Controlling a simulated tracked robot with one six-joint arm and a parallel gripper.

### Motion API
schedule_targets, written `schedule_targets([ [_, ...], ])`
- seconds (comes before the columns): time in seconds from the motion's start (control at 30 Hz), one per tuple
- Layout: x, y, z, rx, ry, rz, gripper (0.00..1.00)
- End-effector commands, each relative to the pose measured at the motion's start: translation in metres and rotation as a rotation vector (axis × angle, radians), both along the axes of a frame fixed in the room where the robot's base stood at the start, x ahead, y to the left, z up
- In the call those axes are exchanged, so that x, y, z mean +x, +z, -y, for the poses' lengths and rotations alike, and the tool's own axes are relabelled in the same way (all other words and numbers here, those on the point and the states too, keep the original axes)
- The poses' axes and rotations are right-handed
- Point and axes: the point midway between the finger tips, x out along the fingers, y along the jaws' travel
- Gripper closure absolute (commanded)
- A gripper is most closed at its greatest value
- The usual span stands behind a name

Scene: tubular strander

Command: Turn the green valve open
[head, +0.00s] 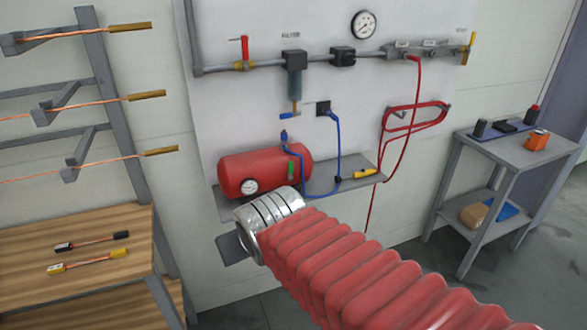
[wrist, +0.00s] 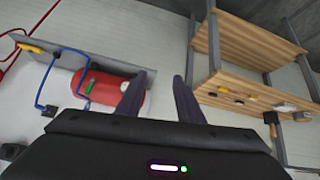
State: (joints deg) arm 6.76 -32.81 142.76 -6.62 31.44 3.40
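The green valve handle (head: 291,172) stands upright near the right end of the red tank (head: 240,172), beside a blue hose. In the wrist view, which shows the scene upside down, the green handle (wrist: 90,87) lies left of my fingers, against the red tank (wrist: 103,85). My gripper (wrist: 161,75) is open, with two dark fingers apart and nothing between them. The left finger overlaps the tank's edge in that view; I cannot tell whether it touches. In the head view my red-sleeved arm reaches below the tank and my fingers are mostly hidden.
The tank sits on a grey shelf (head: 325,187) with a yellow-handled tool (head: 357,174). Above run a grey pipe with a red-handled valve (head: 245,48), a gauge (head: 364,24) and hoses. A wooden bench (head: 60,235) stands left, a grey cart (head: 515,152) right.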

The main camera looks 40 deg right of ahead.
Motion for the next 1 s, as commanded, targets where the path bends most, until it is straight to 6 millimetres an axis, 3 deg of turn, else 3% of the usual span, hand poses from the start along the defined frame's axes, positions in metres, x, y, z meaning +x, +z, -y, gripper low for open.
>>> schedule_targets([
  [0.2, 0.055, -0.009, 0.058, -0.067, -0.067, 0.135, 0.66],
  [0.5, 0.107, -0.021, 0.13, -0.139, -0.108, 0.323, 0.66],
  [0.73, 0.129, -0.035, 0.176, -0.162, -0.107, 0.467, 0.66],
  [1.0, 0.136, -0.053, 0.22, -0.155, -0.096, 0.646, 0.66],
])
